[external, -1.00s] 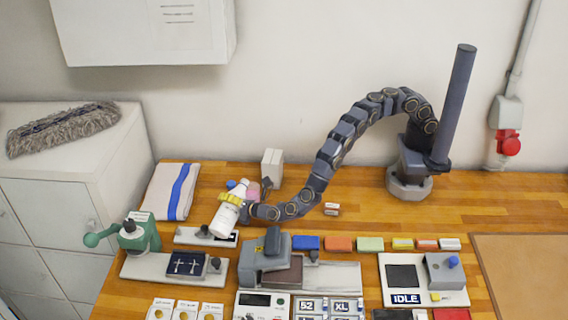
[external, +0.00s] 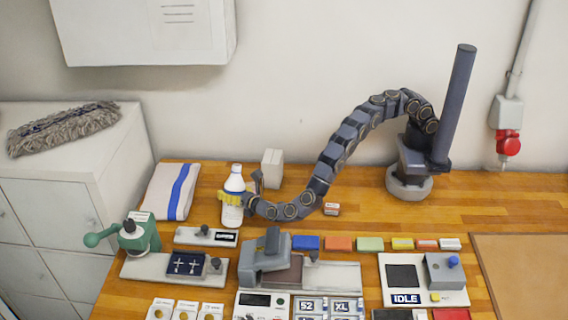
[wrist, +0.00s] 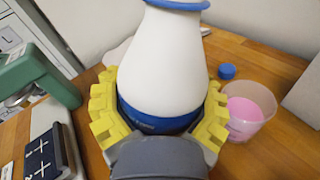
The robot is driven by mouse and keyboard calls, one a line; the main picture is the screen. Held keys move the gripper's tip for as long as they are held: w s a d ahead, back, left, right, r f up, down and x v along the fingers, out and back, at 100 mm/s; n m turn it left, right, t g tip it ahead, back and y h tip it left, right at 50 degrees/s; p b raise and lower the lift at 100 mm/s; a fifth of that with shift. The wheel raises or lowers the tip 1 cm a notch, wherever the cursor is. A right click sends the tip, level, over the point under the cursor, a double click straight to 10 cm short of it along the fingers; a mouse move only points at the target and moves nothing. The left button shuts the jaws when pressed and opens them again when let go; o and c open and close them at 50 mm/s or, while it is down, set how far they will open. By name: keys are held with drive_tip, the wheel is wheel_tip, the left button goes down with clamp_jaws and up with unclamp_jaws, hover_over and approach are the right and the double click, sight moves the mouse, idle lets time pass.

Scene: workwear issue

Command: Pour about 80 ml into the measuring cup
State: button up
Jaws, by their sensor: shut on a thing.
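My gripper (external: 236,198) has yellow fingers, shut around the middle of a white bottle (external: 233,214). The bottle is upright; I cannot tell whether its base touches the table. In the wrist view the bottle (wrist: 160,65) has a blue band between the yellow fingers (wrist: 160,118) and a blue ring at its neck. The measuring cup (wrist: 248,108), clear and holding pink liquid, stands on the table to the right of the bottle, apart from it. In the external view the cup is hidden behind the bottle and gripper.
A blue cap (wrist: 227,71) lies on the table beyond the cup. A pale box (external: 272,168) stands at the back. A green press (external: 138,236), a folded striped cloth (external: 170,190) and a grey fixture (external: 266,258) stand around the bottle.

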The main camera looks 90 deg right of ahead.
drive_tip(key=n, duration=0.3)
drive_tip(key=shift+a+n+t+h+b, duration=0.2)
drive_tip(key=shift+n+t+h+b, duration=0.1)
drive_tip(key=shift+t+h, duration=0.1)
drive_tip(key=shift+w+r, duration=0.1)
drive_tip(key=shift+r, duration=0.05)
idle(1.6)
